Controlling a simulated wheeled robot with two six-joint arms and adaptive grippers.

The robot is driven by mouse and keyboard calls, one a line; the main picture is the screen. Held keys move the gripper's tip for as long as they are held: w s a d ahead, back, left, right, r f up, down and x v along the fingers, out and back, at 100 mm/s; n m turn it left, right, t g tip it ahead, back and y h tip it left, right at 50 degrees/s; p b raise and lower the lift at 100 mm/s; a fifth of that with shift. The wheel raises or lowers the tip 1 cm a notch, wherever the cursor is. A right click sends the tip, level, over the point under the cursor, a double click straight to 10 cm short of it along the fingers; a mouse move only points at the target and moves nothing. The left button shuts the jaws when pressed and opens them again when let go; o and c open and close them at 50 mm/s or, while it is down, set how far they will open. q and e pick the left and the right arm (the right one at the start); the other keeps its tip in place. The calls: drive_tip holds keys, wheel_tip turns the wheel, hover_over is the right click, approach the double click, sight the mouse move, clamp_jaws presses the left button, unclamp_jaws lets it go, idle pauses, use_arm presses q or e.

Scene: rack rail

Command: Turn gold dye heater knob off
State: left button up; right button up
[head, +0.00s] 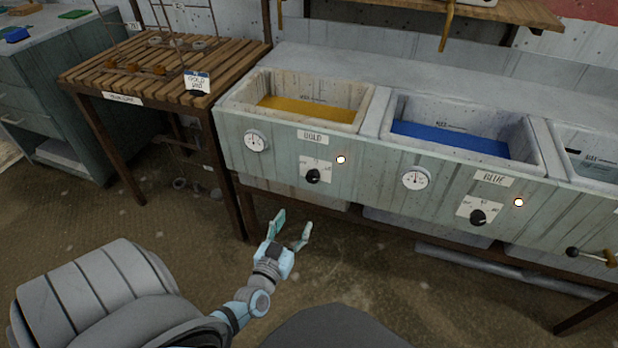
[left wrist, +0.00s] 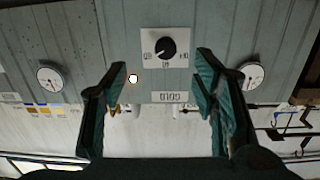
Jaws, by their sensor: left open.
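The gold dye heater knob (head: 313,176) is a black dial on a white plate, on the front panel below the GOLD label (head: 312,136). A small lamp (head: 340,160) to its right glows white. My left gripper (head: 292,224) is open and empty, below and in front of the knob in the head view, apart from it. In the left wrist view, which is upside down, the knob (left wrist: 166,47) shows beyond and between the open fingers, and its pointer setting is too small to read surely. My right gripper is out of view.
The gold vat (head: 366,108) and blue vat (head: 522,140) sit in the bench. A blue knob (head: 478,217) with its own lit lamp (head: 518,202) is to the right. A gauge (head: 256,141) is left of the gold knob. A slatted wooden table (head: 140,75) stands at left.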

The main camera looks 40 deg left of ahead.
use_arm(q)
drive_tip(key=w+a+r, duration=0.1)
drive_tip(key=w, duration=0.1)
drive_tip(key=b, duration=0.2)
approach(312, 180)
drive_tip(key=w, duration=0.2)
drive_tip(key=shift+w+a+f+b, duration=0.2)
drive_tip(key=shift+w+a+b, duration=0.15)
drive_tip(key=shift+w, duration=0.2)
drive_tip(key=shift+w+a+f+b, duration=0.2)
drive_tip(key=shift+w+a+b, duration=0.15)
drive_tip(key=shift+w, duration=0.25)
drive_tip(key=x, duration=0.1)
drive_tip(key=b+x, duration=0.1)
drive_tip(key=x, duration=0.2)
drive_tip(key=shift+a+r+b, duration=0.1)
drive_tip(key=shift+r+b, duration=0.15)
drive_tip(key=shift+b, duration=0.05)
drive_tip(key=c, duration=1.2)
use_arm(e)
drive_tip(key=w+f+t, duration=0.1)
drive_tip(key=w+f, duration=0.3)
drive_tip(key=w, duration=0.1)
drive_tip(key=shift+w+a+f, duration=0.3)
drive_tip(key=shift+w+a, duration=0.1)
